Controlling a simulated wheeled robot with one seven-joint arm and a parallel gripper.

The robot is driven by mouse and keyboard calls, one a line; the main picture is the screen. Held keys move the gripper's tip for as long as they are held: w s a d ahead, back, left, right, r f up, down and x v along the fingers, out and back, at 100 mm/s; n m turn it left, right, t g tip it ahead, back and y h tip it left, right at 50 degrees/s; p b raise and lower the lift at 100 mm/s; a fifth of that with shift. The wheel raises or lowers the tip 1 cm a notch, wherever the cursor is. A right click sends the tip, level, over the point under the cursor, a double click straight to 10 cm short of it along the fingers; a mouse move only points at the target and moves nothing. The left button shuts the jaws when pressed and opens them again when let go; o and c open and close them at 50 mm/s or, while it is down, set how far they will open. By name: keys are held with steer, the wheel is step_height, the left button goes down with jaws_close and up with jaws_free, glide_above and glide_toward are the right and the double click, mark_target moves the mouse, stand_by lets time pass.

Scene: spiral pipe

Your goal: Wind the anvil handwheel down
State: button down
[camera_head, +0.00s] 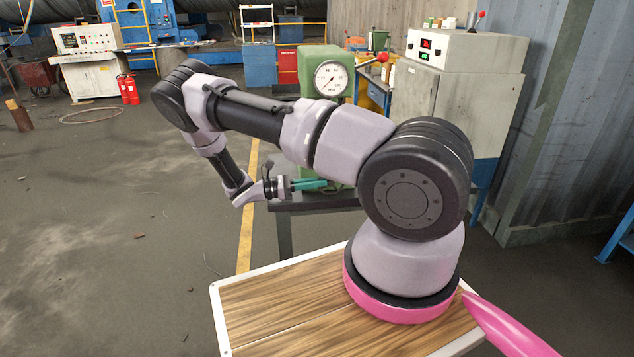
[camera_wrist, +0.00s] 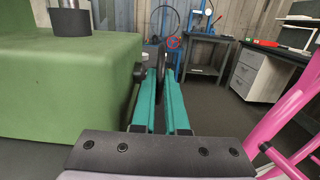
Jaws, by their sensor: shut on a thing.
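The green tester body (camera_wrist: 70,95) fills the left of the wrist view; its top with a round gauge (camera_head: 331,78) shows in the head view. The anvil handwheel (camera_wrist: 161,70) is a dark, thin wheel seen nearly edge-on beside the green body, with a dark hub (camera_wrist: 140,72) on the body side. My gripper (camera_wrist: 161,78) has teal fingers, one on each side of the wheel's rim, and is shut on it. In the head view my gripper (camera_head: 312,184) reaches to the lower part of the tester. My arm hides much of the tester, and the wheel is not clear there.
The tester stands on a dark table (camera_head: 315,202). A grey cabinet with a control box (camera_head: 462,50) stands to its right. A dark cylinder (camera_wrist: 72,22) sits above the green body. Open floor (camera_head: 100,220) lies to the left.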

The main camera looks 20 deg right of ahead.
steer(key=shift+f, duration=0.1)
stand_by(0.3)
steer(key=c, duration=0.9)
jaws_free()
steer(key=shift+c, duration=0.2)
steer(key=v, duration=1.1)
steer(key=shift+f, duration=0.1)
